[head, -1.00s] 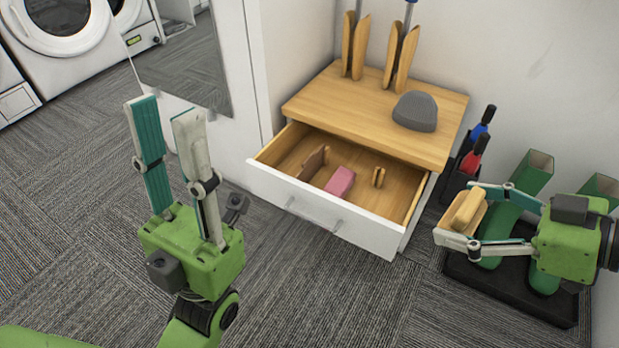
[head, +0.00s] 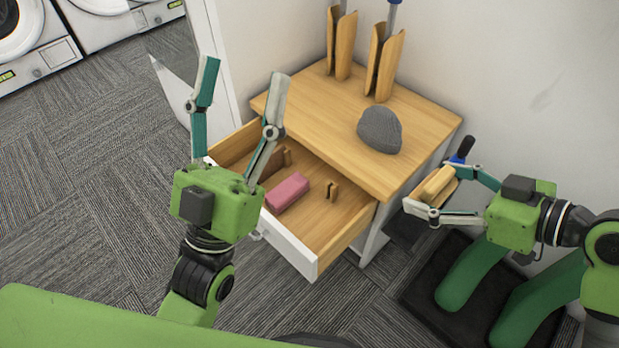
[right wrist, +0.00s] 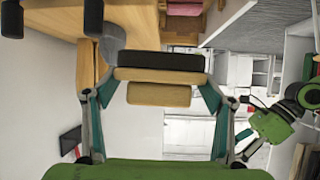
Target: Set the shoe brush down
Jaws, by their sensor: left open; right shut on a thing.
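The shoe brush (head: 437,182), a light wooden block, is held in my right gripper (head: 434,188), which is shut on it. The brush is in the air at the right side of the cabinet, beyond its wooden top (head: 330,120). In the right wrist view the brush (right wrist: 158,94) lies between the fingers, its wood facing the camera and a dark part beyond. My left gripper (head: 241,82) is open and empty, with its fingers up in front of the open drawer's left end. The drawer (head: 290,248) holds a pink block (head: 287,192) and wooden dividers (head: 331,191).
A grey rounded stone-like object (head: 380,130) sits on the cabinet top, with wooden boot trees (head: 384,60) behind it. The front part of the top is clear.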

